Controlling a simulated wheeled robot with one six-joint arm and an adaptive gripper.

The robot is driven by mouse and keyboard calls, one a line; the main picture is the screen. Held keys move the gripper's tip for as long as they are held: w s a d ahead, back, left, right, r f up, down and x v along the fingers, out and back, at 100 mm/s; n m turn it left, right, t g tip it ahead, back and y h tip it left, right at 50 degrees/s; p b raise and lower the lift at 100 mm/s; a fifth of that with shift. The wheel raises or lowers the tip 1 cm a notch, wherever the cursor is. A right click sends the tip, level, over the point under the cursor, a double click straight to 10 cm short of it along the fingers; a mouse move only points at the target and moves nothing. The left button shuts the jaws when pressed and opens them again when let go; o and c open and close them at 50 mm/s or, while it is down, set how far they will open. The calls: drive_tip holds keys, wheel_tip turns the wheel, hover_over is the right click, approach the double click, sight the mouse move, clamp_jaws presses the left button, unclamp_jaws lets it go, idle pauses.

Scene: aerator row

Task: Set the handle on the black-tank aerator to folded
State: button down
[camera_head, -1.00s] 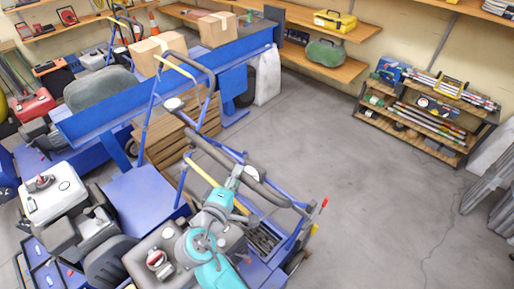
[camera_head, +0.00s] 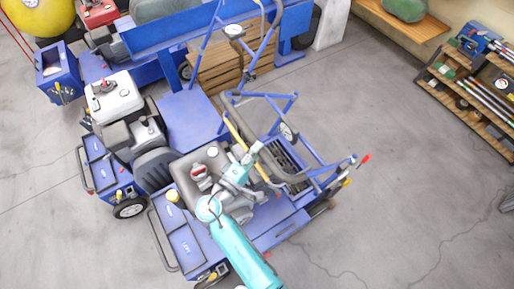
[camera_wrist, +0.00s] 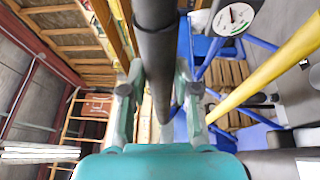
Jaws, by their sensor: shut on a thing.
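The black-tank aerator is the nearest blue machine in the head view, with a dark grey tank (camera_head: 206,158) and a blue deck (camera_head: 275,218). Its handle (camera_head: 313,150) has blue tubes, a round dial and a dark grip bar, and leans low over the deck. My gripper (camera_head: 257,147) is over the middle of this machine. In the wrist view my gripper (camera_wrist: 162,88) is shut on the black grip bar (camera_wrist: 157,45), which runs between the two fingers. A yellow bar (camera_wrist: 265,72) and a white dial (camera_wrist: 233,20) show to the right of it. Part of the handle is hidden by my arm.
A white-tank aerator (camera_head: 112,97) stands to the left, close to this one. A low shelf (camera_head: 470,95) stands at the far right. The floor at right is clear.

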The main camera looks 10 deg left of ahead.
drive_tip(key=c, duration=0.8)
unclamp_jaws()
drive_tip(key=shift+w, duration=0.1)
drive_tip(key=shift+c, duration=0.2)
drive_tip(key=v, duration=0.7)
drive_tip(key=shift+s, duration=0.25)
drive_tip(key=shift+a, duration=0.1)
